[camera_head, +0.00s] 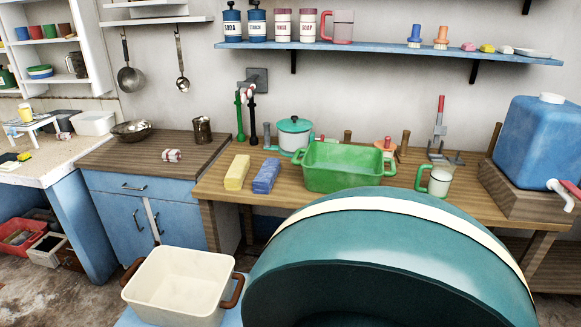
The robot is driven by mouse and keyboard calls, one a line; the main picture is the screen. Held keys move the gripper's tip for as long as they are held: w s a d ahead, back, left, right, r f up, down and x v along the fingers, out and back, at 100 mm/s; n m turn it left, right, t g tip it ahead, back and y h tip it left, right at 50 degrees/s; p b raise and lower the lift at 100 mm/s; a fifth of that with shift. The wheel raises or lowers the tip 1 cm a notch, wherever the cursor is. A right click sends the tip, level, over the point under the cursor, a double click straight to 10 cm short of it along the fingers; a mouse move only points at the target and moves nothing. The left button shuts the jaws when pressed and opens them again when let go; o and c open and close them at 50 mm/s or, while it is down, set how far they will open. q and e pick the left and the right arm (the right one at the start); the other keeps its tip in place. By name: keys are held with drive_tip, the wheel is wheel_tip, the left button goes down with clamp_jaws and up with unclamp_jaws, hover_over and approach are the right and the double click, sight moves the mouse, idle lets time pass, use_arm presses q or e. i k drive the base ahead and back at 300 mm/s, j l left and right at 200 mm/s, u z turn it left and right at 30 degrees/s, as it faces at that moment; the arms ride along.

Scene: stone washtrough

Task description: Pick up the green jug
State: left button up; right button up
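A small pale jug with a green handle (438,182) stands upright on the wooden table (470,205), right of the green tub (343,180). A large rounded teal thing with a cream band (385,228) fills the lower right foreground, very near the camera. I cannot tell what it is or what bears it; its dark lower part runs out of the picture. It hides part of the table's front. Neither of my grippers is in view.
A yellow block (237,172) and a blue block (266,176) lie left of the tub. A teal-lidded pot (295,136) stands behind it. A blue water container (540,140) is at right. A cream basin (180,285) stands low in front.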

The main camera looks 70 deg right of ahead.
sight(442, 173)
drive_tip(key=z, duration=3.2)
